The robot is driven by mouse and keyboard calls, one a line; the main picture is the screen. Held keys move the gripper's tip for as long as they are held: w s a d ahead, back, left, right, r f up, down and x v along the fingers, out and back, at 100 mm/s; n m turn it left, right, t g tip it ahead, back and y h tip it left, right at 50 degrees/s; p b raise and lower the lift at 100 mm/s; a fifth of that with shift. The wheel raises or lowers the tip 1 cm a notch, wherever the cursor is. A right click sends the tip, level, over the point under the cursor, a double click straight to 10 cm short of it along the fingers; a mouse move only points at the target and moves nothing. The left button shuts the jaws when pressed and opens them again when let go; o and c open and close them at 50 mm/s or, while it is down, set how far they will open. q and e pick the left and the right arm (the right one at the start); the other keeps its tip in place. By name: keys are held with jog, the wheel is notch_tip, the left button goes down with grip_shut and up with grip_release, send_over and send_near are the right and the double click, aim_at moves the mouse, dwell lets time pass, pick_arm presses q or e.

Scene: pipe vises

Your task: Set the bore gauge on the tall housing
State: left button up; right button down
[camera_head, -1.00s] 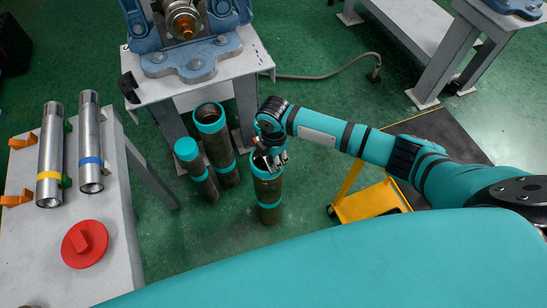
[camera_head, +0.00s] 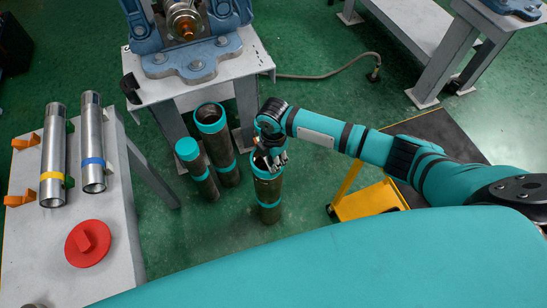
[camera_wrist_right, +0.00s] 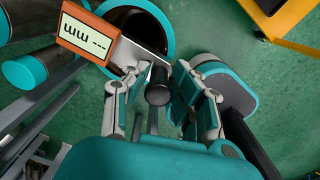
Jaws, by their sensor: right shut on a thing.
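My right gripper (camera_head: 275,162) is over the mouth of the front open-topped brown housing with teal bands (camera_head: 268,196). In the right wrist view the gripper (camera_wrist_right: 157,95) is shut on the dark round handle of the bore gauge (camera_wrist_right: 88,35), whose orange body has a display. The gauge overlaps the teal rim of an open housing (camera_wrist_right: 170,38); whether it touches the rim I cannot tell. Another open housing (camera_head: 226,165) and a shorter one with a teal top (camera_head: 203,181) stand behind to the left. My left gripper is not in view.
A blue vise (camera_head: 190,60) stands on a table behind the housings. A left bench (camera_head: 118,225) bears two metal tubes (camera_head: 72,150) and a red disc (camera_head: 87,243). A yellow cart (camera_head: 370,203) stands close on the right. Green floor is clear around the front housing.

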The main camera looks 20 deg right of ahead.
jog(key=shift+f, duration=0.25)
dwell(0.7)
jog(key=c, duration=1)
grip_release()
jog(key=shift+f, duration=0.1)
jog(key=shift+r+p, duration=3.6)
jog(key=shift+p, duration=0.05)
